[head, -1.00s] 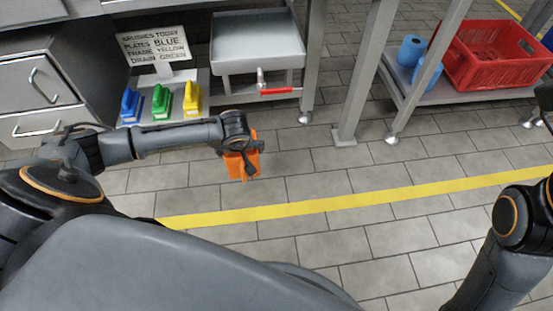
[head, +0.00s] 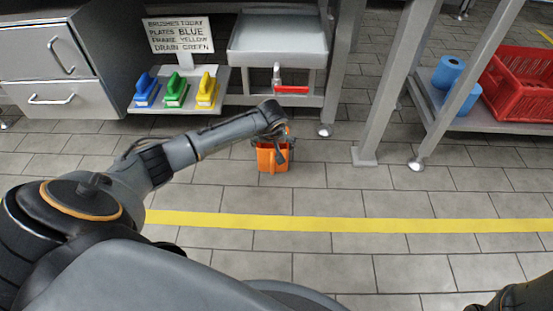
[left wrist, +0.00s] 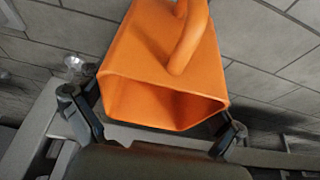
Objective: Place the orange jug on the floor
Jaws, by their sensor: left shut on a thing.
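The orange jug (head: 268,158) is in the grip of my left gripper (head: 279,143), in front of the metal sink stand. It looks upright and close to the grey tiled floor (head: 330,185); I cannot tell whether its base touches the tiles. In the left wrist view the jug (left wrist: 150,55) fills the middle, with its open mouth towards the camera and its loop handle at the top. The fingers of my left gripper (left wrist: 157,125) are on both sides of its rim. My right gripper is out of view; only part of that arm shows at the lower right.
A low shelf holds blue (head: 147,90), green (head: 176,91) and yellow (head: 207,91) brushes before a sign (head: 179,35). A red crate (head: 520,85) and blue rolls (head: 448,72) are at right. A yellow line (head: 350,224) crosses clear floor.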

